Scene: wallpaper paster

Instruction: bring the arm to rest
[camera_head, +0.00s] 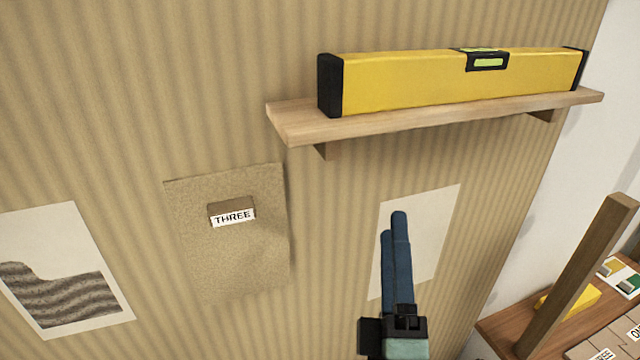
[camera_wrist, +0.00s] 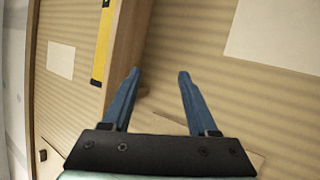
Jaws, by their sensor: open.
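My gripper (camera_head: 394,225) is raised in front of the striped tan wall, below the shelf and over a white sheet, with its blue fingers pointing up in the head view. In the wrist view my gripper (camera_wrist: 158,73) has its two fingers well apart, with nothing between them but wall and a bit of the shelf's underside. In the head view the fingers nearly overlap. Whether the fingertips touch the wall cannot be told.
A wooden shelf (camera_head: 430,118) carries a yellow spirit level (camera_head: 410,83) above the gripper. A brown sheet with a block labelled THREE (camera_head: 232,214) is on the wall at left. A wooden post (camera_head: 575,275) rises from a cluttered table (camera_head: 497,323) at right.

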